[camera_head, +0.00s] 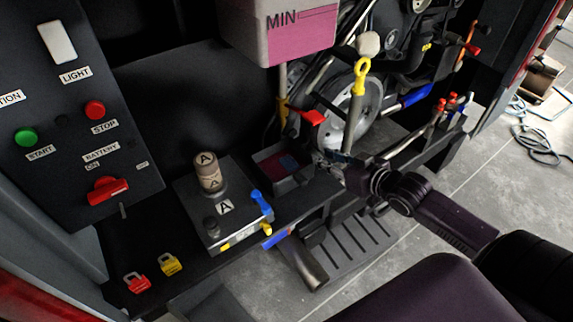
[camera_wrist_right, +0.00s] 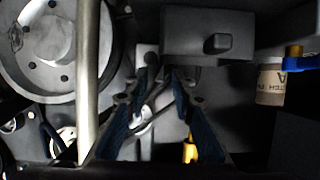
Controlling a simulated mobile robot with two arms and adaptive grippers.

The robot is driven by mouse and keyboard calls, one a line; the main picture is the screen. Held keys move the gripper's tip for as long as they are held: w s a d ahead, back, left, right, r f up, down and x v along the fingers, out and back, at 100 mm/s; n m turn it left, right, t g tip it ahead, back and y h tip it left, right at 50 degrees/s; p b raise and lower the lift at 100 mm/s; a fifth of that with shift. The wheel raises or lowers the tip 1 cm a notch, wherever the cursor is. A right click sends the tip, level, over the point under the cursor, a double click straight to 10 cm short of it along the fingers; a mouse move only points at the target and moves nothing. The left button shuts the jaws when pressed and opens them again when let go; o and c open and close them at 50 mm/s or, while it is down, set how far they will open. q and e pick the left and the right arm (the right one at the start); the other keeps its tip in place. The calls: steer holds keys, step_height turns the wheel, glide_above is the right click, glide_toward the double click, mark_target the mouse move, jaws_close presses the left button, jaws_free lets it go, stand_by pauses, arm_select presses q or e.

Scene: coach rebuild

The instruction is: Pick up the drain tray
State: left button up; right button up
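A small dark open box (camera_head: 262,157), which I take to be the drain tray, sits on the black ledge beside the grey block, with blue and reddish patches inside. In the right wrist view a dark grey box with a raised lug (camera_wrist_right: 195,40), probably the same tray, is just beyond the fingertips. My right gripper (camera_head: 332,158) is at the tray's right side in the head view. In the wrist view its two dark blue fingers (camera_wrist_right: 160,92) stand apart with nothing clearly between them. Whether they touch the tray cannot be told. My left gripper is not in view.
A canister marked A (camera_head: 207,171) stands on the grey block (camera_head: 228,234). A container marked MIN (camera_head: 292,38) hangs above. A yellow-ringed dipstick (camera_head: 360,78) and a wheel (camera_head: 368,112) are behind the gripper. Red (camera_head: 136,282) and yellow (camera_head: 171,264) padlocks lie at front left.

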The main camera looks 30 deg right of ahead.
mark_target(304, 149)
steer(key=x, duration=0.5)
steer(key=shift+w+f, duration=0.1)
steer(key=shift+w, duration=0.25)
steer(key=shift+f+x, duration=0.15)
steer(key=shift+x, duration=1.1)
steer(key=shift+f+x, duration=0.15)
steer(key=shift+x, duration=1.1)
steer(key=shift+s, duration=0.2)
steer(key=shift+c, duration=0.6)
jaws_close()
steer(key=shift+w+r, duration=0.15)
steer(key=shift+r, duration=0.05)
